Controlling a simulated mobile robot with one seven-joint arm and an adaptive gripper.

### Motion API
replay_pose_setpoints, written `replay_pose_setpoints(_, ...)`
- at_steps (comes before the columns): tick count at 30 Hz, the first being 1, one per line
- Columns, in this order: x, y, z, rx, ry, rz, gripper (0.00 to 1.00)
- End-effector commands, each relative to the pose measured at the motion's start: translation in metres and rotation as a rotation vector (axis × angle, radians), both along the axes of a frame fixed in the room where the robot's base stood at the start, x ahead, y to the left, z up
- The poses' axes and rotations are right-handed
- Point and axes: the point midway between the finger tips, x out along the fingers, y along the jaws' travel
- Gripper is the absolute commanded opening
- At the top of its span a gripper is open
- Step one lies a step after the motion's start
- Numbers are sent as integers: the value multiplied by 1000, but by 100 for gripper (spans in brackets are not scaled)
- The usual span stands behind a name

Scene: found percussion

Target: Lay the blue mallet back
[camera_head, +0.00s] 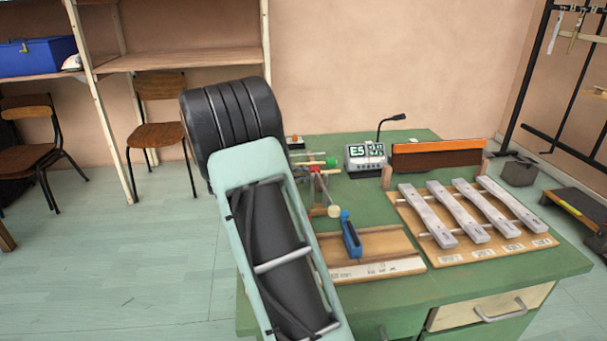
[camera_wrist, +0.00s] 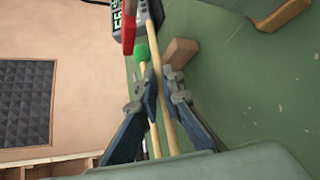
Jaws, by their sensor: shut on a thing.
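In the wrist view my gripper (camera_wrist: 162,78) is shut on a pale wooden stick (camera_wrist: 167,125) that runs between its fingers. The stick's head is not clear there, so I cannot tell its colour. A green-headed mallet (camera_wrist: 141,52) lies beside the left finger, and it also shows in the head view (camera_head: 332,162).
The green desk (camera_head: 420,280) holds a wooden board (camera_head: 385,250), metal bars on a wooden frame (camera_head: 475,212), and a digital display (camera_head: 365,157) with a microphone. A red-brown panel (camera_head: 437,153) stands at the back. A wood block (camera_wrist: 180,52) sits close to the fingers.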

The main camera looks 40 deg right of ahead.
Motion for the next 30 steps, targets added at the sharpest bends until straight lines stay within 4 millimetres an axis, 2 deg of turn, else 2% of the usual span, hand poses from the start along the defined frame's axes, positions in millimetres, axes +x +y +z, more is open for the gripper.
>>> replay_pose_setpoints(30, 0, 0, -5, -1, 0, 0, 0)
